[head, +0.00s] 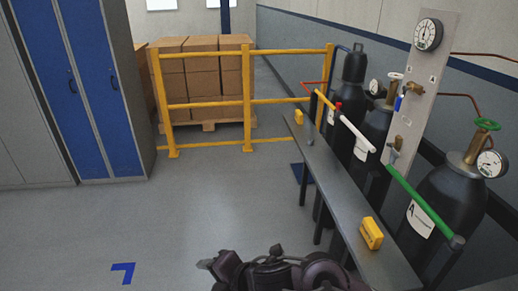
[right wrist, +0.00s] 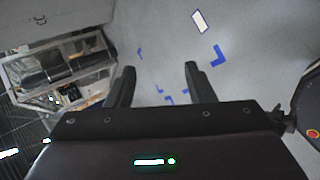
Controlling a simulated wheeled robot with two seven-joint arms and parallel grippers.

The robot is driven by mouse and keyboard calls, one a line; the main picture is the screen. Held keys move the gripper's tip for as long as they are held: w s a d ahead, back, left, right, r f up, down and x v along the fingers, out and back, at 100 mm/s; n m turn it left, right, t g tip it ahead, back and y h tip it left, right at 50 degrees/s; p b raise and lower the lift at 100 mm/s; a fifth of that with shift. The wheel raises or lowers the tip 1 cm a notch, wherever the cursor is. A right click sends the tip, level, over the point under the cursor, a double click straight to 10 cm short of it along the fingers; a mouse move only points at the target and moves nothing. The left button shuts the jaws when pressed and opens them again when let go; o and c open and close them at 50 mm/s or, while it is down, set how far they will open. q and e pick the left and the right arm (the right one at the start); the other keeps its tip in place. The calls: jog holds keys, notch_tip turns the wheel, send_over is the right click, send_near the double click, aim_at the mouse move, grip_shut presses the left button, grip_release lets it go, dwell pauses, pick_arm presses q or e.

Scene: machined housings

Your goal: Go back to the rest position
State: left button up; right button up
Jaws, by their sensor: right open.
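My right gripper (right wrist: 158,78) is open and empty in the right wrist view, its two dark fingers apart over bare grey floor with blue tape marks. In the head view my dark right arm lies across the bottom edge, with the right gripper (head: 209,265) at its left end, above the floor and left of the grey bench (head: 344,205). My left gripper is not in view.
Two yellow blocks (head: 371,233) sit on the bench. Black gas cylinders (head: 449,205) with gauges stand behind it. A yellow rail (head: 247,100) fences off stacked boxes (head: 202,68). Blue and grey lockers (head: 90,90) stand left. The floor between is clear.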

jog(key=d+m+t+h, duration=0.2)
jog(key=d+m+h, duration=0.3)
jog(key=d+m, duration=1.05)
jog(key=s+d+f+m+g+h, duration=0.2)
jog(key=s+d+f+m, duration=0.1)
jog(key=s+d+m, duration=0.35)
jog(key=s+d+f+m+g+h, duration=0.1)
jog(key=s+d+f+m+g, duration=0.1)
jog(key=s+d+f+m, duration=0.35)
notch_tip(320, 180, down, 29)
jog(key=s+d+g, duration=0.2)
jog(key=s, duration=0.1)
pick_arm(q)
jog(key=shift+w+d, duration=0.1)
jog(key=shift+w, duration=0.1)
pick_arm(e)
jog(key=s+d+f, duration=0.3)
jog(key=s+f, duration=1.4)
jog(key=s, duration=0.1)
jog(key=shift+s+d+n+g+h, duration=0.15)
jog(key=shift+s+n+g+h, duration=0.15)
jog(key=shift+n+g, duration=0.1)
jog(key=shift+f, duration=0.1)
